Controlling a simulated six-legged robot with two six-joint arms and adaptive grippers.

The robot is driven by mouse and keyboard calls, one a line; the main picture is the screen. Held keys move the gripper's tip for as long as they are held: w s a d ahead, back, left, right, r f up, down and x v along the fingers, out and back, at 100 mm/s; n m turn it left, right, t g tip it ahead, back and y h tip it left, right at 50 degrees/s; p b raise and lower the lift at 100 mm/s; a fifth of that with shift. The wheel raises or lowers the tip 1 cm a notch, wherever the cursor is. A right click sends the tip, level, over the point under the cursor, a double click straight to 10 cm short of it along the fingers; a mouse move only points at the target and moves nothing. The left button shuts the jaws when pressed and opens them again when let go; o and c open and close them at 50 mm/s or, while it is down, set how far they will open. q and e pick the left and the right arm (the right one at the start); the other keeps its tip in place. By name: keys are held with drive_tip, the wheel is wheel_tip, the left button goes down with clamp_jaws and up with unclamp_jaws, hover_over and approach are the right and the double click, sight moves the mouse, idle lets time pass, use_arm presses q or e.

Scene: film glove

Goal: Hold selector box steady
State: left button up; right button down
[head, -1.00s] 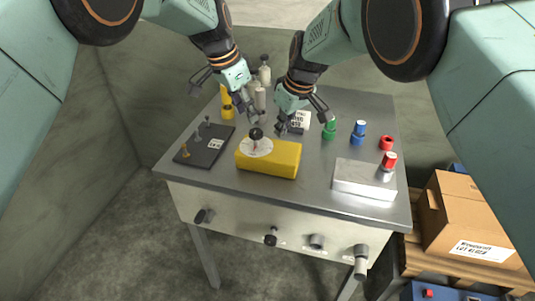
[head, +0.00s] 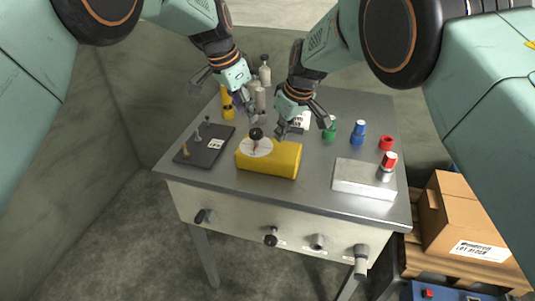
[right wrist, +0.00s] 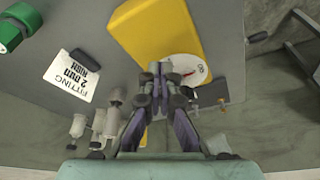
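The selector box is a yellow block (head: 270,165) lying on the grey table, with a white dial and a black knob (head: 256,134) on its left part. It also shows in the right wrist view (right wrist: 158,28). My right gripper (head: 282,130) is just behind the box's far edge, beside the dial. Its fingertips (right wrist: 161,70) lie close together with nothing visible between them; contact with the box cannot be told. My left gripper (head: 254,118) hangs behind the knob, apart from the box as far as I see. Its finger gap is unclear.
A dark plate with small levers (head: 205,146) lies left of the box. Green (head: 329,131), blue (head: 358,134) and red (head: 387,143) fittings stand to the right, near a pale block (head: 362,178). A yellow bottle (head: 227,108) and grey cylinders (head: 260,98) stand behind. A white label card (right wrist: 72,76) lies nearby.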

sight(279, 149)
drive_tip(key=shift+f, duration=1.8)
